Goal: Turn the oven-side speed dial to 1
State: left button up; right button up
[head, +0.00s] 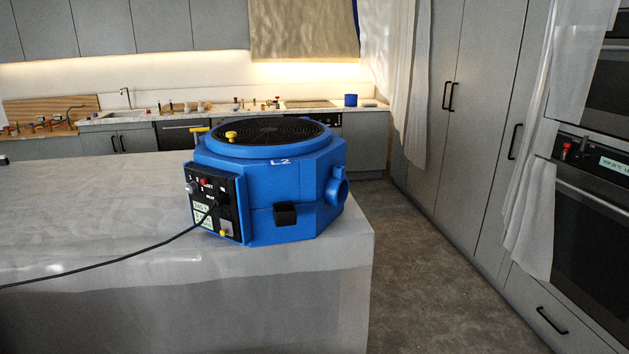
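A blue blower-like machine (290,190) marked "L2" stands on the near grey counter, close to its right end, with a round black grille (268,129) on top. Its black control panel (229,190) faces front left. The panel carries a grey knob (191,187), a red knob or button (204,182), a small pale display (201,211) and a yellow part (226,233) low down. The markings are too small to read, so I cannot tell which control is the speed dial or its setting. Neither gripper is in view.
A black cable (110,261) runs from the panel across the counter (90,210) to the left edge. Built-in ovens (592,215) stand at the right, partly behind a translucent sheet (530,190). The floor (430,270) right of the counter is clear. A back counter (230,112) holds small items.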

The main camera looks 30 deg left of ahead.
aim_at(193, 187)
jog(key=i+u, duration=0.15)
jog(key=u, duration=0.3)
jog(key=i+u, duration=0.15)
jog(key=u, duration=0.35)
jog(key=i+l+u, duration=0.1)
jog(key=u, duration=0.35)
jog(key=i+l+u, duration=0.1)
jog(key=u, duration=0.35)
jog(key=i+l+u, duration=0.15)
jog(key=u, duration=0.35)
jog(key=i+l+u, duration=0.25)
jog(key=u, duration=0.2)
jog(key=i+l+u, duration=0.15)
jog(key=u, duration=0.35)
jog(key=l, duration=0.1)
